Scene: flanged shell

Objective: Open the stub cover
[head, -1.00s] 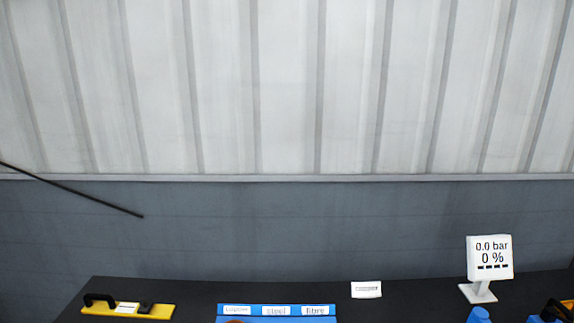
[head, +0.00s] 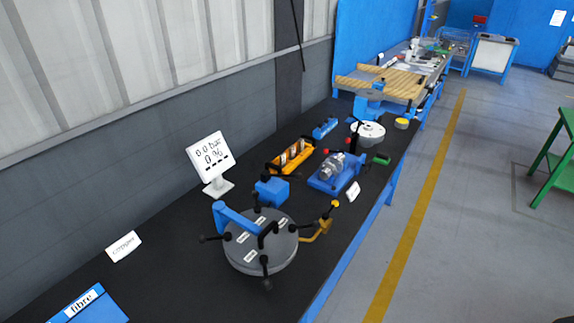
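A round grey cover (head: 251,254) lies flat and looks closed on a low round body on the black bench, at lower centre of the head view. It carries several white labels and a black handle (head: 267,233). Black-knobbed clamps stand around its rim, one at the front (head: 266,274). A blue arm (head: 236,220) reaches over it from the left. A yellow bracket (head: 318,232) sticks out at its right. I cannot tell for certain that this is the stub cover. Neither of my grippers is in view.
A display (head: 209,152) reading 0.0 bar and 0 % stands behind left. A blue block (head: 272,191), an orange tray (head: 280,169) and a blue fixture (head: 325,181) stand farther along the black bench (head: 180,270). Floor is clear to the right, before a green bench (head: 550,160).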

